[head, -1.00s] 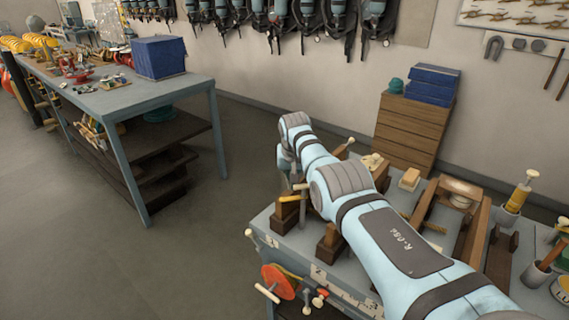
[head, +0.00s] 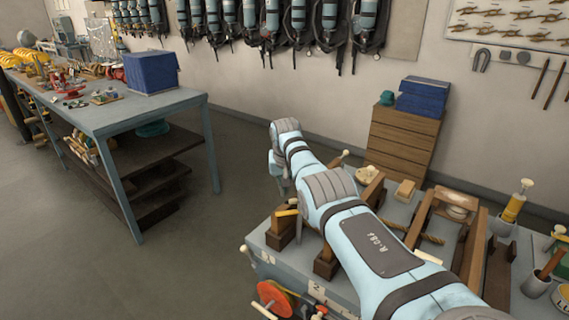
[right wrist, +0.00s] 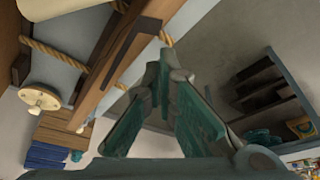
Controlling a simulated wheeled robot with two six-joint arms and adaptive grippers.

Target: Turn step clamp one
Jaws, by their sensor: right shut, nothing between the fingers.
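A wooden stepped block with a yellow-ended handle (head: 287,213) stands at the left end of the workbench, above a plate marked 1; I take it as step clamp one (head: 282,236). A second wooden block (head: 327,262) stands in front of it, nearer plate 2. My right arm reaches over them, and its gripper is mostly hidden behind the arm in the head view. In the right wrist view my right gripper (right wrist: 165,62) is shut and empty, its fingertips close to a wooden beam (right wrist: 122,55) with rope. Whether it touches the beam I cannot tell. My left gripper is out of view.
A red wheel (head: 273,298) with a pale handle projects from the bench front. A wooden frame (head: 470,240) and a yellow cylinder (head: 514,207) stand further right. A drawer chest (head: 403,140) stands behind. Open floor separates the bench from another table (head: 130,115).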

